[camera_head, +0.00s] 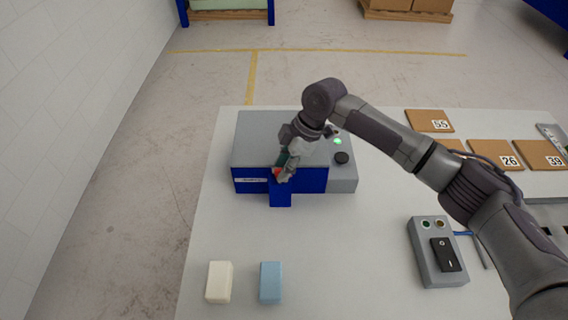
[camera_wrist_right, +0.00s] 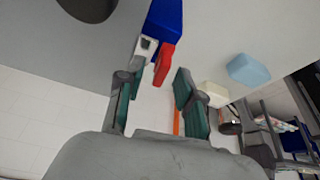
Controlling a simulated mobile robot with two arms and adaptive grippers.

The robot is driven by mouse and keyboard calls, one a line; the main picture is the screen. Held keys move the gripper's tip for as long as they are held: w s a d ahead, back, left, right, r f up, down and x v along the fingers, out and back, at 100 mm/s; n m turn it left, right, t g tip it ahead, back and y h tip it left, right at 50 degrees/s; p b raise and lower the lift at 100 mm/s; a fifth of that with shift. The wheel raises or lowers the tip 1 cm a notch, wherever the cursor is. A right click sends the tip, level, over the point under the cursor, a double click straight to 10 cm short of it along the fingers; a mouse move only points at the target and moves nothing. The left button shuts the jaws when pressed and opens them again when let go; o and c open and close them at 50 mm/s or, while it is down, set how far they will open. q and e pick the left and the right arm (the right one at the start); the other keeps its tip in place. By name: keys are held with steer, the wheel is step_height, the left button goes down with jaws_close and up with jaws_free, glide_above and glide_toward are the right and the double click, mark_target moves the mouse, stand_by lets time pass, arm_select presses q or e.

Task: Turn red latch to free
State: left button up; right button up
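The red latch (camera_wrist_right: 164,64) sits on a small pale mount at the blue front of the grey machine (camera_head: 265,135). In the head view only a small bit of the red latch (camera_head: 277,171) shows, beside my right fingers. My right gripper (camera_head: 281,176) is at the machine's front, just above the blue tab (camera_head: 281,197). In the wrist view my right gripper (camera_wrist_right: 160,101) is open, with its two green-padded fingers apart and the latch's tip between or just beyond them. I cannot tell if a finger touches it. My left gripper is not in view.
A white foam block (camera_head: 219,282) and a blue foam block (camera_head: 270,282) lie at the table's front. A grey switch box (camera_head: 437,252) stands at right. Numbered brown boards (camera_head: 429,120) lie at back right. A green light (camera_head: 338,141) and black knob (camera_head: 342,158) sit on the machine.

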jaws_close()
steer(key=p, duration=0.1)
steer(key=m+p, duration=0.1)
steer(key=p, duration=0.1)
steer(key=shift+s+r, duration=0.15)
steer(key=shift+r, duration=0.1)
steer(key=shift+f+m+t, duration=0.2)
steer(key=shift+m+t, duration=0.1)
steer(key=shift+m, duration=0.1)
jaws_free()
steer(key=v, duration=1.2)
steer(key=shift+f, duration=0.1)
